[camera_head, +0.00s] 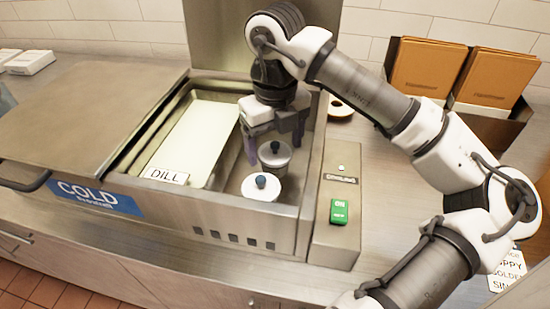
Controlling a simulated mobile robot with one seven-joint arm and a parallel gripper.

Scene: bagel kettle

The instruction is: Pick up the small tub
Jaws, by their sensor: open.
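Two small round tubs with blue knobs on their lids stand in the right compartment of the metal cold unit. The front tub (262,190) has a white lid and shows clearly. The rear tub (275,161) looks grey and is partly hidden by my gripper. My gripper (274,146) points down into the compartment, open, with its fingers around or just above the rear tub. I cannot tell whether they touch it. The front tub is nearer the camera, apart from the fingers.
A pale tray (196,135) with a DILL label (167,175) fills the left compartment. The metal walls (308,165) of the unit surround the tubs closely. A green switch (339,211) is to the right. Brown menus (428,68) stand in a dark holder at the back right.

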